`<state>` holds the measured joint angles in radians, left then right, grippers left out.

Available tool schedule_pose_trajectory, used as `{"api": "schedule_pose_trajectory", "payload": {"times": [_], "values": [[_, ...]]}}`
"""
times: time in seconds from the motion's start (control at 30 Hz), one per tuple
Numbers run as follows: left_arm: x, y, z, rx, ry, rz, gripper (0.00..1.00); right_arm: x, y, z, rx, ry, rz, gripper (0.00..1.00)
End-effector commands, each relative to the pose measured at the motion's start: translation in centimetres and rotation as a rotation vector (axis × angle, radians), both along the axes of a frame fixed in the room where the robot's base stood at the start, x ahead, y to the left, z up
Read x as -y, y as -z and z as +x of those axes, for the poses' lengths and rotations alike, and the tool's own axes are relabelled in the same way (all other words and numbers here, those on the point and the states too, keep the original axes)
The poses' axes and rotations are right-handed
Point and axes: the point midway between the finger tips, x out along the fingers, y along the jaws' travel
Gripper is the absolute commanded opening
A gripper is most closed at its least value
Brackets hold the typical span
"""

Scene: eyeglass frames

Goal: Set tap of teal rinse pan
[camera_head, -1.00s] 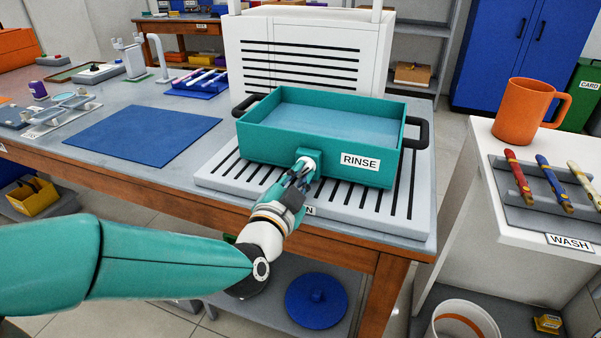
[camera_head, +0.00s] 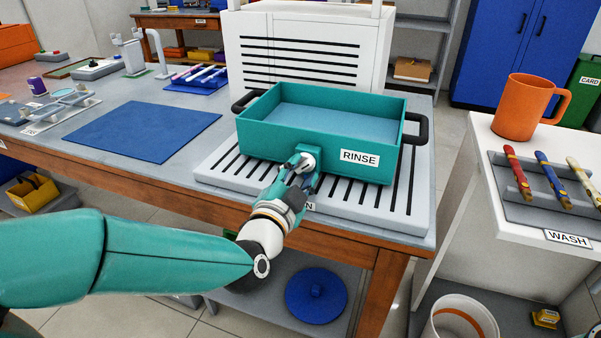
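The teal rinse pan (camera_head: 262,138), marked RINSE, stands on a light grey slotted drain board (camera_head: 222,180). It holds pale blue liquid. Its tap is a teal block with a whitish round knob (camera_head: 304,161) on the front wall, left of the label. My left gripper (camera_head: 300,174) is right in front of the tap, with its fingers apart and pointing at the knob. The knob shows beyond the fingertips, and I cannot tell whether they touch it. The fingers hide the lower part of the tap. My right gripper is not in view.
A blue mat (camera_head: 145,131) lies on the bench to the left. A white slotted cabinet (camera_head: 300,50) stands behind the pan. At the right, an orange mug (camera_head: 519,106) and a WASH rack (camera_head: 520,204) with pens sit on a white counter, across a gap from the bench.

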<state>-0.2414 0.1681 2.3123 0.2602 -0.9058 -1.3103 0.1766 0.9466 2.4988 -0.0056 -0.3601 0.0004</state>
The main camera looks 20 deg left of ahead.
Motion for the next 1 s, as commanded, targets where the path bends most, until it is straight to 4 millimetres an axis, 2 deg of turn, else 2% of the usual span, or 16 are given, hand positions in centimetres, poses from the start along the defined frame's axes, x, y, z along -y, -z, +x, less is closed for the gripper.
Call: {"api": "schedule_pose_trajectory", "payload": {"times": [0.27, 0.37, 0.7, 0.83, 1.0], "values": [[-0.1, -0.2, -0.3, 0.004, -0.001, -0.001, 0.39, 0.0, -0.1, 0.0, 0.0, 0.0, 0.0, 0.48], [-0.1, -0.3, -1.1, 0.005, -0.002, -0.002, 0.39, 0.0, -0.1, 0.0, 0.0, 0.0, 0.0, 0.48], [-0.2, -0.1, -6.2, 0.003, 0.001, -0.001, 0.39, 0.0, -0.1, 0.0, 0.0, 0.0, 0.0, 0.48], [-0.3, 0.0, -7.3, 0.003, -0.001, -0.001, 0.39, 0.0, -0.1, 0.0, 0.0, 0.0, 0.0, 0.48], [-0.4, 0.0, -7.5, 0.002, -0.002, -0.001, 0.39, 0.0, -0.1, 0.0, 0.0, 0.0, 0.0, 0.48]]}}
